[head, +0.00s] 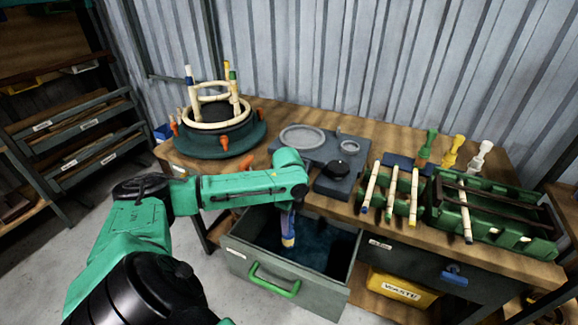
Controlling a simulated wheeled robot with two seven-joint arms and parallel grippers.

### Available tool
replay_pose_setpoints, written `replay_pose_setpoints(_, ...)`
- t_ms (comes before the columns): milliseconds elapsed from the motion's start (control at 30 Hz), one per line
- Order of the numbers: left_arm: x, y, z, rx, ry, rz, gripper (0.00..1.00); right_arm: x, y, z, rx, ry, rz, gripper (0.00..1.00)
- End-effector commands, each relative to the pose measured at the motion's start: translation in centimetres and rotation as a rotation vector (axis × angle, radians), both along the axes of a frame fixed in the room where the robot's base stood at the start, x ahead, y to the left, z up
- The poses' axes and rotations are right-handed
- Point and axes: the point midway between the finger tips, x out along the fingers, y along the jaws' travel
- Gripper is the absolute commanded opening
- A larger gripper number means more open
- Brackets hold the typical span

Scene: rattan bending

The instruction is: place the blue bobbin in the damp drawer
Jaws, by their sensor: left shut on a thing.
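My left arm reaches across the bench front, and its gripper (287,215) points down into the open drawer (325,301). The gripper is shut on the blue bobbin (290,231), a small blue piece with a pale yellowish patch low on it. The bobbin hangs inside the drawer's outline, above or near its dark blue floor; I cannot tell whether it touches. The arm's wrist hides the fingers in part. The drawer has grey walls and a green handle (272,282). My right gripper is not in view.
Green, yellow and white bobbins (453,150) stand at the bench's back right. A green rack (490,222) and several rattan sticks lie in front. A round bending form (217,138) stands left. A yellow waste bin (401,289) is below the bench.

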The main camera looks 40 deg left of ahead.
Motion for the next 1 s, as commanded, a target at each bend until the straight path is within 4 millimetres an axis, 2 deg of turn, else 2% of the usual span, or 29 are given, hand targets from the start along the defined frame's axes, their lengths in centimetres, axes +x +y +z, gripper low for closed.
replay_pose_setpoints(100,0.0,0.0,-1.7,0.0,0.001,0.0,0.0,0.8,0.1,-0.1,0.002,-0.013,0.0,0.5)
replay_pose_setpoints(267,0.0,0.0,-4.6,0.0,-0.001,0.0,0.0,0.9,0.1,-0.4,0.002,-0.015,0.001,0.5)
replay_pose_setpoints(967,0.0,0.0,-5.9,0.002,-0.003,0.0,0.0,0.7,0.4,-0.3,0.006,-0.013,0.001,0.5)
replay_pose_setpoints(1000,0.0,0.0,-5.9,0.002,-0.002,0.0,0.43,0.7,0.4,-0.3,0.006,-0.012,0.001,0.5)
